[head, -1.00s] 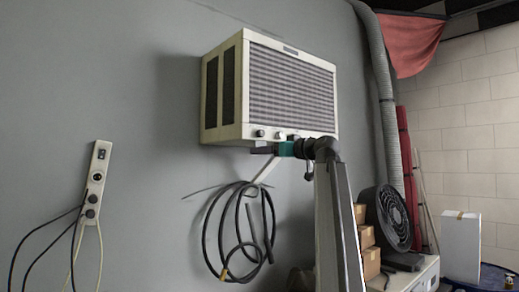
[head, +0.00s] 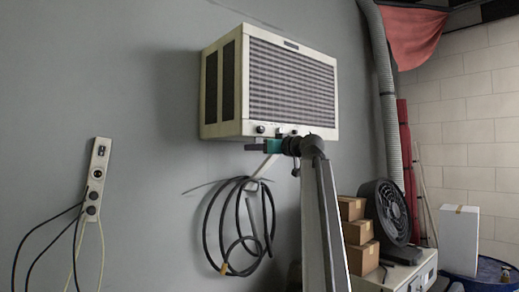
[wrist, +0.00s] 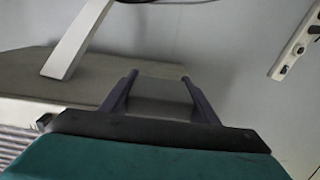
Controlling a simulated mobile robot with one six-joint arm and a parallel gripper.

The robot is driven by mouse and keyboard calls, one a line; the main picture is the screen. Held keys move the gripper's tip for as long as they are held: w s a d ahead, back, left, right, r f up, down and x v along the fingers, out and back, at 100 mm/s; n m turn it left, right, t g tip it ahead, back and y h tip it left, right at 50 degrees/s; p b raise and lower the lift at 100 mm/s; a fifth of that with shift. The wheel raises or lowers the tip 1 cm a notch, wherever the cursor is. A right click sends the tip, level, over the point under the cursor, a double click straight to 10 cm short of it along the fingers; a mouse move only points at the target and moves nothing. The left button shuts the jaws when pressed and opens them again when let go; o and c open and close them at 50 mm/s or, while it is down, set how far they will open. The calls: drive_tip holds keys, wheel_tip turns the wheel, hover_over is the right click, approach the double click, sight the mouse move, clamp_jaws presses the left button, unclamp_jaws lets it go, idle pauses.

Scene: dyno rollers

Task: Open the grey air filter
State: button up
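A wall-mounted box unit (head: 270,85) with a grey slatted front grille (head: 292,85) hangs at the upper middle of the head view; I take it as the air filter. Its front panel looks closed. Small knobs (head: 260,129) line its lower front edge. My gripper (head: 252,147) is just below that edge, pointing left. In the wrist view my gripper (wrist: 160,78) has its two fingers spread, with nothing between them. I cannot tell whether the fingers touch the unit.
A pale bracket (head: 264,168) and a coiled black hose (head: 238,230) hang beneath the unit. A socket strip (head: 97,175) with cables is on the wall at left. Cardboard boxes (head: 358,232) and a black fan (head: 388,210) stand at right. The wall left of the unit is mostly clear.

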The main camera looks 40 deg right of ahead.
drive_tip(key=c, duration=0.7)
drive_tip(key=shift+o, duration=0.2)
wheel_tip(320, 180, down, 24)
drive_tip(key=b, duration=1.6)
drive_tip(key=shift+r, duration=0.25)
drive_tip(key=o, duration=1.5)
drive_tip(key=shift+s, duration=0.15)
drive_tip(key=s+b, duration=0.3)
drive_tip(key=s, duration=1)
drive_tip(key=shift+s, duration=0.3)
